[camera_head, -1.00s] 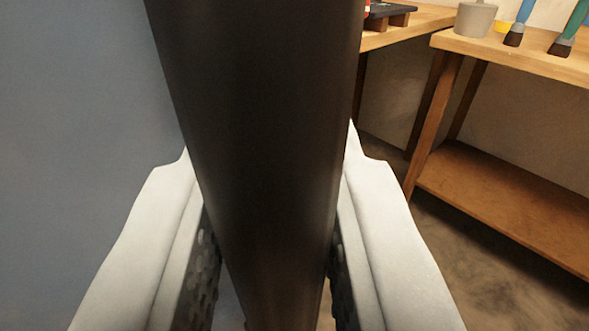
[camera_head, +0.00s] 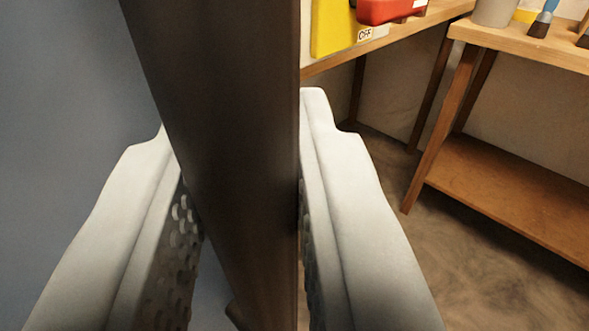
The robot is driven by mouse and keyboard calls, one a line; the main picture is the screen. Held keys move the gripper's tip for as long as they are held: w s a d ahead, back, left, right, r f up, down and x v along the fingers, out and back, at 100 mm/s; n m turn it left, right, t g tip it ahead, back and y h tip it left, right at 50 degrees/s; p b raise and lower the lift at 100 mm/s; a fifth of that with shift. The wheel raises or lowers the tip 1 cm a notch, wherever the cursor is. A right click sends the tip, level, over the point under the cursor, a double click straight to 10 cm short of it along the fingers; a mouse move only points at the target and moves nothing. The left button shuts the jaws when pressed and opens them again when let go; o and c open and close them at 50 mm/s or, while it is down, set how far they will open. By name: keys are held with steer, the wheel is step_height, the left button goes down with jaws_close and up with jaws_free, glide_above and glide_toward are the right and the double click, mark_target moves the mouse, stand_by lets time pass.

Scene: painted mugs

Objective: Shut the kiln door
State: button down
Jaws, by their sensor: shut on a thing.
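A dark brown upright bar (camera_head: 225,90), which looks like the kiln door's handle, runs down the middle of the view, close to the camera. My gripper (camera_head: 236,120) is shut on this bar, with one white finger on each side. A smooth blue-grey surface (camera_head: 65,90), apparently the kiln door's face, fills the left side behind the bar. A small dark part shows at the bar's lower left, partly hidden by the bar. The kiln's opening and the door's edges are not visible, so I cannot tell how far open the door stands.
A wooden bench (camera_head: 520,45) with a lower shelf stands at the right, bearing a grey pot (camera_head: 495,10) and a brush (camera_head: 543,20). Another wooden table (camera_head: 400,38) behind holds a yellow box (camera_head: 331,25) and a red thing (camera_head: 385,10). Bare floor (camera_head: 470,240) lies below them.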

steer(key=shift+w+a+r, duration=0.25)
steer(key=shift+a+r, duration=0.1)
steer(key=shift+a, duration=0.25)
steer(key=c, duration=1.4)
jaws_free()
steer(key=shift+w+a+r, duration=0.1)
steer(key=shift+a, duration=0.1)
steer(key=shift+c, duration=0.2)
steer(key=s+d, duration=0.2)
steer(key=s, duration=0.6)
steer(key=s+d, duration=0.1)
steer(key=s, duration=0.8)
steer(key=shift+s+d+f, duration=0.2)
steer(key=shift+d+f, duration=0.1)
steer(key=shift+d, duration=0.1)
